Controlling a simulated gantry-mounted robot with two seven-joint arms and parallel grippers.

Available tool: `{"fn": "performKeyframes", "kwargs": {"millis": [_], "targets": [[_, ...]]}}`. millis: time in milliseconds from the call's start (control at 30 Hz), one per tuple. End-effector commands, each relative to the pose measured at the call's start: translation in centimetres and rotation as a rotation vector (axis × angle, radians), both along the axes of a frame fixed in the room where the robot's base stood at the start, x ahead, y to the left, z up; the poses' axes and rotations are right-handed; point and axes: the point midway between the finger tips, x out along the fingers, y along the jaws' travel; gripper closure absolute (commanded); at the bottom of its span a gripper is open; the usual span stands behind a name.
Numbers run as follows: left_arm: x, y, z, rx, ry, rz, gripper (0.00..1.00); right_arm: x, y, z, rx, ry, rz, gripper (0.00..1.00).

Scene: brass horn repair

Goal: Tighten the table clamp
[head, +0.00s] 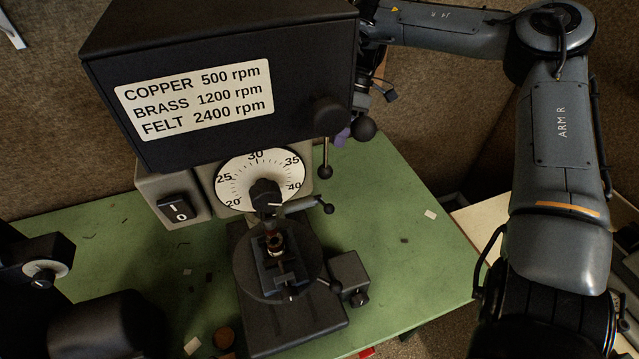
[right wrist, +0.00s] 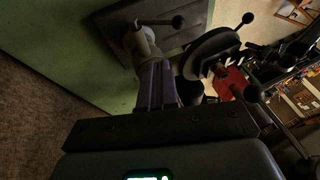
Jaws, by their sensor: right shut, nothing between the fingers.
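The drill press table (head: 242,262) is a dark round plate with a small vise (head: 285,268) on it. A lever with a ball end, which looks like the table clamp lever (head: 304,203), sticks out to the right above the table in the head view. In the right wrist view a ball-ended lever (right wrist: 160,22) stands out from the pale column. My right gripper (head: 341,137) is mostly hidden behind the press head. Its purple fingers are shut and empty in the right wrist view (right wrist: 156,70), pointing toward the column; contact cannot be told. My left gripper is out of view.
The press head (head: 220,60) blocks much of the head view. Ball-ended feed levers (head: 325,170) hang at its right side. The press base (head: 300,325) stands on a green bench (head: 400,220) with scattered scraps. The bench's right side is mostly clear.

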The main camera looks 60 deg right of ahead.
Motion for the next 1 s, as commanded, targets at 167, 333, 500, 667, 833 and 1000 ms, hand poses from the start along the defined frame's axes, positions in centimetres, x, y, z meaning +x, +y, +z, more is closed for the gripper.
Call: {"fn": "performKeyframes", "kwargs": {"millis": [167, 333, 500, 667, 833, 1000], "targets": [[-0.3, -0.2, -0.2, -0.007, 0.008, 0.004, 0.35, 0.0, 0.0, 0.0, -0.001, -0.001, 0.000, 1.00], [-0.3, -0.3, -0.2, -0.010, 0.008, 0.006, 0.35, 0.0, 0.1, -0.1, 0.000, 0.000, 0.001, 1.00], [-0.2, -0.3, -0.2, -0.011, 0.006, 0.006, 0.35, 0.0, 0.6, -1.1, 0.002, 0.001, 0.003, 1.00], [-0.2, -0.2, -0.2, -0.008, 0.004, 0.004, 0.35, 0.1, 1.7, -3.2, 0.004, 0.002, 0.002, 1.00], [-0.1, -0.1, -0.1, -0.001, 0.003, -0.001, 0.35, 0.2, 3.2, -6.0, 0.003, 0.003, 0.003, 1.00], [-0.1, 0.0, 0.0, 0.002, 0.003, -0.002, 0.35, 0.3, 4.6, -8.7, 0.003, 0.004, 0.002, 1.00]]}}
